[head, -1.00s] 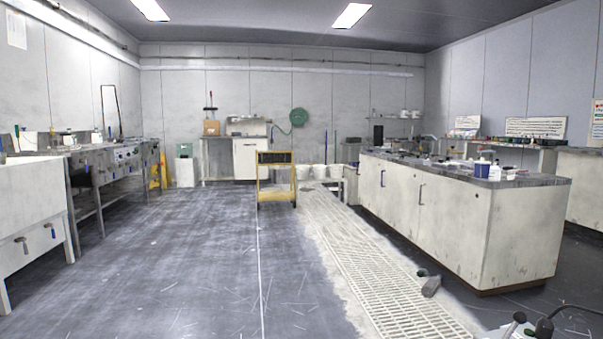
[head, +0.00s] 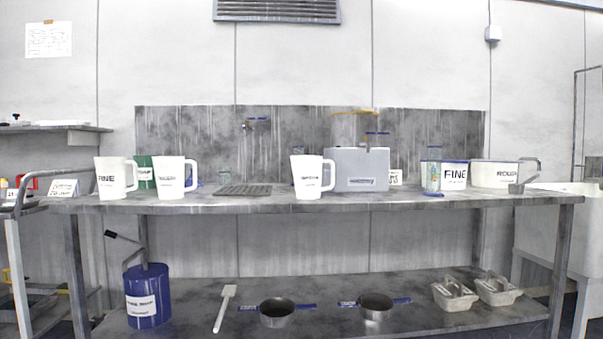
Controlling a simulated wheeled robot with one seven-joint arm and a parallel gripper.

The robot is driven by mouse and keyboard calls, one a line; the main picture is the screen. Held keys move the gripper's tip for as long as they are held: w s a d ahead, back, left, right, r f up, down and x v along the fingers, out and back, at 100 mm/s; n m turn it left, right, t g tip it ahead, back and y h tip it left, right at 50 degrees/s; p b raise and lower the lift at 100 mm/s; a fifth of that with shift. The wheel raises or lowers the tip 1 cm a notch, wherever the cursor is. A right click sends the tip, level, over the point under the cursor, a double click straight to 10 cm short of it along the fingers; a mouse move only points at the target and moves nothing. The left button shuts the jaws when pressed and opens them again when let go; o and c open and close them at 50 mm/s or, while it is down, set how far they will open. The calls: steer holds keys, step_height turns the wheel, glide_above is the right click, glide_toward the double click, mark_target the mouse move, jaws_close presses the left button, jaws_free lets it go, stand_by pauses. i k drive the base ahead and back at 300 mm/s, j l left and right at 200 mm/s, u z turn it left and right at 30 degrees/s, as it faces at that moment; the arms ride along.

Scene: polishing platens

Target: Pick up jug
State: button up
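Three white jugs with handles on their right sides stand upright on the top of a grey metal bench (head: 400,205). The left jug (head: 110,181) is labelled FINE. The second jug (head: 170,179) stands a little right of it, with a label too small to read. The third jug (head: 308,178) stands near the middle, left of a grey box; its label is also unclear. I cannot tell which jug is meant. My gripper is not in view.
On the bench are a dark grate (head: 244,190), a grey box (head: 361,169), a white FINE container (head: 454,175) and a wide ROUGH tub (head: 497,174). The lower shelf holds a blue drum (head: 148,296), two pans and two trays. A splash panel (head: 270,140) stands behind.

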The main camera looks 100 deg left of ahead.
mark_target(111, 171)
steer(key=u, duration=2.1)
